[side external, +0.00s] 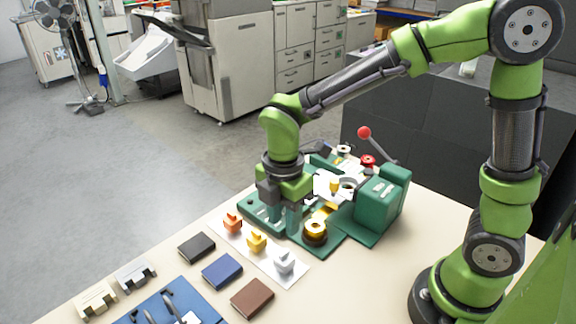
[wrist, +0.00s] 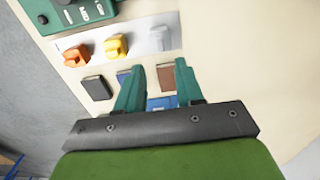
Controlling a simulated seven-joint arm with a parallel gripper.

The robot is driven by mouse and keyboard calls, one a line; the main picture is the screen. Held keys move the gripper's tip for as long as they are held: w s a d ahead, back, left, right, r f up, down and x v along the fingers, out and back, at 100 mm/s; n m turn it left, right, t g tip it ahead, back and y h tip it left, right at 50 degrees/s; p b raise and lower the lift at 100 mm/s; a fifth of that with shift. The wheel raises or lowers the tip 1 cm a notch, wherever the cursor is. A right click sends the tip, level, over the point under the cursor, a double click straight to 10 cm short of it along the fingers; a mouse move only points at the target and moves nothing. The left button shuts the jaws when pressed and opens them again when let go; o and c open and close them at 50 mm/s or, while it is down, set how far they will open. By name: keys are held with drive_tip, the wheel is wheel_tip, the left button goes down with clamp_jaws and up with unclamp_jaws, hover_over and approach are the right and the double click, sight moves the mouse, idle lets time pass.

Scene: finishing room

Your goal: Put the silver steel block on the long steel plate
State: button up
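The silver block (side external: 284,261), with a raised knob on top, stands at the right end of a long pale strip (side external: 262,262). In the wrist view the silver block (wrist: 159,38) is pale against the strip (wrist: 84,45), ahead of my fingertips. An orange block (side external: 232,223) and a yellow block (side external: 256,241) stand on the same strip. I cannot tell whether this strip is the long steel plate. My gripper (side external: 286,224) hangs fingers down near the green press, behind the yellow block. In the wrist view my gripper (wrist: 159,68) is open, with nothing between its fingers.
A green press (side external: 384,200) with a red-knobbed lever stands behind and to the right. Black (side external: 197,247), blue (side external: 222,271) and brown (side external: 252,298) books lie in front of the strip. A blue tray (side external: 186,298) with tools is at the front. The table is bare to the right.

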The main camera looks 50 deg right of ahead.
drive_tip(key=s+d+r+m+t+y, duration=0.1)
drive_tip(key=s+d+r+m+t, duration=0.2)
drive_tip(key=m, duration=0.8)
drive_tip(key=s+d+r+m+t+y, duration=0.1)
drive_tip(key=s+d+r+m+t, duration=0.3)
drive_tip(key=d+r+m, duration=0.3)
drive_tip(key=s+r+m, duration=0.1)
drive_tip(key=m, duration=0.3)
drive_tip(key=shift+s+r, duration=0.2)
